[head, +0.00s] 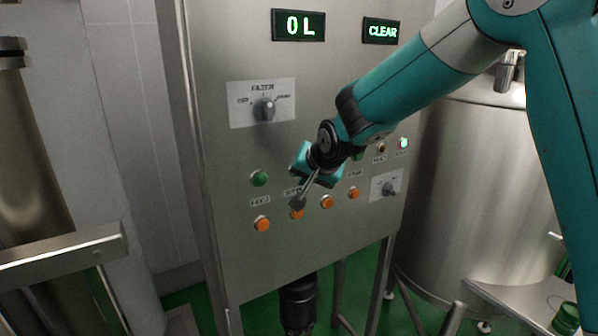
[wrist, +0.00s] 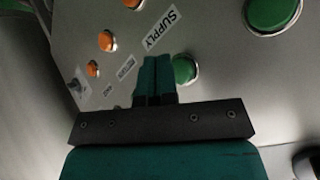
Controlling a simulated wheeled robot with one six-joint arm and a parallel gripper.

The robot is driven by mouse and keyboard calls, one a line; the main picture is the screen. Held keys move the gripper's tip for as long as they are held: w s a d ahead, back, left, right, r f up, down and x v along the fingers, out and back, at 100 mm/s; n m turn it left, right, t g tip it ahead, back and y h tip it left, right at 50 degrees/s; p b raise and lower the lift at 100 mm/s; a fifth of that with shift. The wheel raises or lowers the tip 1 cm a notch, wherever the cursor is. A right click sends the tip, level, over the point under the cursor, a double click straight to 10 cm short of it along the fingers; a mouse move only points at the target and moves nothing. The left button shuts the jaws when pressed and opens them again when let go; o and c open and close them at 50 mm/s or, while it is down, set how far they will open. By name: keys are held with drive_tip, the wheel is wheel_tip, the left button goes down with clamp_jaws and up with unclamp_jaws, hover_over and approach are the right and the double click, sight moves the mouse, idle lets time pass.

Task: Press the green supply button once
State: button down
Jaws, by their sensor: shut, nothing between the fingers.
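My gripper (wrist: 154,65) is shut and empty, with teal fingers side by side. Contact with the panel cannot be told.
Orange buttons (head: 262,224) run in a row below the green ones. A filter knob (head: 264,109) is above; a smaller knob (head: 390,188) is to the right. Displays read "0 L" (head: 299,25) and "CLEAR" (head: 381,31). A steel tank (head: 470,190) stands at right.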

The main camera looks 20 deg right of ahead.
drive_tip(key=shift+w, duration=0.1)
drive_tip(key=shift+w+a, duration=0.1)
drive_tip(key=shift+w, duration=0.2)
drive_tip(key=shift+w+a, duration=0.1)
drive_tip(key=shift+w, duration=0.35)
idle(0.7)
idle(0.4)
drive_tip(key=shift+s+d+b, duration=0.2)
drive_tip(key=shift+s+b, duration=0.15)
drive_tip(key=shift+s, duration=0.5)
drive_tip(key=s+b, duration=0.1)
drive_tip(key=s, duration=0.1)
drive_tip(key=s+d, duration=0.1)
drive_tip(key=s, duration=0.1)
drive_tip(key=shift+s+d+b, duration=0.15)
drive_tip(key=shift+s+b, duration=0.2)
drive_tip(key=shift+s, duration=0.05)
